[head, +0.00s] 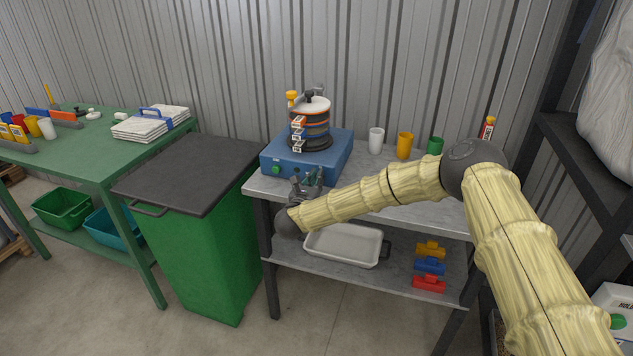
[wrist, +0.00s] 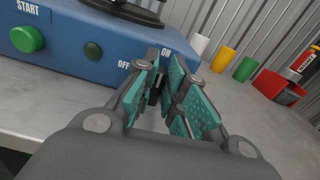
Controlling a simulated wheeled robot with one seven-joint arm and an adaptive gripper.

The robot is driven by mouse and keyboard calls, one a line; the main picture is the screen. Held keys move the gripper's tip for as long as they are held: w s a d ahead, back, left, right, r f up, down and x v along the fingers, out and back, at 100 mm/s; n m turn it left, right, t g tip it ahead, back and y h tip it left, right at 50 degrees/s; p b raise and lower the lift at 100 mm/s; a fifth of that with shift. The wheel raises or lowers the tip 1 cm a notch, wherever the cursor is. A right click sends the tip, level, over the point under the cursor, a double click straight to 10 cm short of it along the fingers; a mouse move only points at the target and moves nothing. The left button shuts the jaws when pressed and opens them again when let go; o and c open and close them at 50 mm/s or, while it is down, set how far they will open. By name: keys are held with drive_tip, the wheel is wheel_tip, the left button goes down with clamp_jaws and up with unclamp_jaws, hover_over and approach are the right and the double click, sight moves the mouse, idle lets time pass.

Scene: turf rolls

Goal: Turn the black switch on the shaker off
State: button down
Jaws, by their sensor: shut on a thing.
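The shaker (head: 330,150) is a blue box with a stack of sieves (head: 311,125) on top, standing on the grey bench. In the wrist view the front of the shaker (wrist: 75,45) shows a green START button, a darker round button and the labels OFF and ON. My gripper (head: 312,178) is at the right part of this front. In the wrist view my gripper (wrist: 163,75), with teal finger pads, is closed around the black switch (wrist: 154,90) by the OFF and ON labels. The fingers hide most of the switch, so I cannot tell its position.
White (head: 376,141), yellow (head: 404,146) and green (head: 435,146) cups stand behind my arm on the bench (head: 385,190). A lidded green bin (head: 215,255) stands to the left. The lower shelf holds a white tray (head: 345,244) and several coloured pieces.

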drive_tip(key=n+b, duration=0.2)
drive_tip(key=b, duration=0.1)
drive_tip(key=shift+w+a+f+n, duration=0.1)
drive_tip(key=shift+a+f+n, duration=0.15)
drive_tip(key=shift+n, duration=0.15)
drive_tip(key=n+b, duration=0.1)
drive_tip(key=n, duration=0.1)
drive_tip(key=shift+a+n+b, duration=0.15)
drive_tip(key=shift+n+b, duration=0.2)
drive_tip(key=shift+n, duration=0.05)
drive_tip(key=n, duration=0.1)
drive_tip(key=n+b, duration=0.1)
drive_tip(key=n, duration=0.1)
drive_tip(key=n+b, duration=0.1)
drive_tip(key=n, duration=0.1)
drive_tip(key=shift+w+a+f, duration=0.1)
drive_tip(key=shift+a+f, duration=0.15)
drive_tip(key=shift+a, duration=0.1)
drive_tip(key=n, duration=0.2)
drive_tip(key=n+b, duration=0.1)
drive_tip(key=n, duration=0.3)
drive_tip(key=shift+a+f+n, duration=0.1)
drive_tip(key=shift+f+n, duration=0.2)
drive_tip(key=shift+f, duration=0.1)
drive_tip(key=c, duration=1.5)
unclamp_jaws()
drive_tip(key=v, duration=1.2)
